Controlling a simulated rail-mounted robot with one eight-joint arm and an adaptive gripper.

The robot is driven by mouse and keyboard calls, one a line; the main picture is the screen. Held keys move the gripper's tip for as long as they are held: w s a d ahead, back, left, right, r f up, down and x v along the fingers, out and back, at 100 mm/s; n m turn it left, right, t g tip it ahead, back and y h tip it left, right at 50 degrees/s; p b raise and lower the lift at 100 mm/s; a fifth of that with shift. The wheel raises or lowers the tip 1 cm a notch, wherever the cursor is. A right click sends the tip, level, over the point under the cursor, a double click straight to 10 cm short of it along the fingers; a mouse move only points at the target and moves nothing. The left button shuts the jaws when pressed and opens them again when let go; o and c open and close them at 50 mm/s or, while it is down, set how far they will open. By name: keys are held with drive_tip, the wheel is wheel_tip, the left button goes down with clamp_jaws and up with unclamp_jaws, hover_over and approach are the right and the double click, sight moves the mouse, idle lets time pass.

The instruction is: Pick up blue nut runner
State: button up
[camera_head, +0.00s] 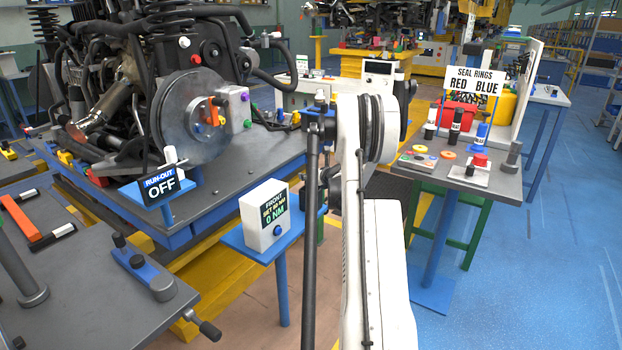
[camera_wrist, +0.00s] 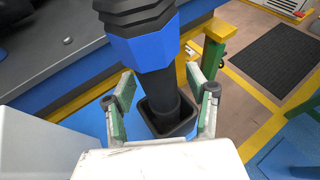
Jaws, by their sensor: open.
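The blue nut runner (camera_wrist: 145,50) stands upright in the wrist view, with a black ribbed top, a blue middle and a black lower shaft. Its lower end sits in a square black holder (camera_wrist: 150,118). My gripper (camera_wrist: 160,74) is open, one finger on each side of the tool. I cannot tell whether either finger touches it. In the head view my arm hides most of this spot, and I cannot make out the gripper's fingers.
A torque display box (camera_head: 266,218) reading 0 NM stands on a blue stand. The run-out sign (camera_head: 162,186) reads OFF beside the brake disc (camera_head: 190,120). A seal rings table (camera_head: 505,185) stands to the right. A dark floor mat (camera_wrist: 275,58) lies beyond the tool.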

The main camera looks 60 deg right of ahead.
clamp_jaws()
drive_tip(key=shift+r, duration=0.15)
idle(0.4)
wheel_tip(320, 180, up, 18)
drive_tip(key=shift+f+p, duration=0.1)
drive_tip(key=shift+p, duration=1.1)
drive_tip(key=c, duration=0.8)
unclamp_jaws()
clamp_jaws()
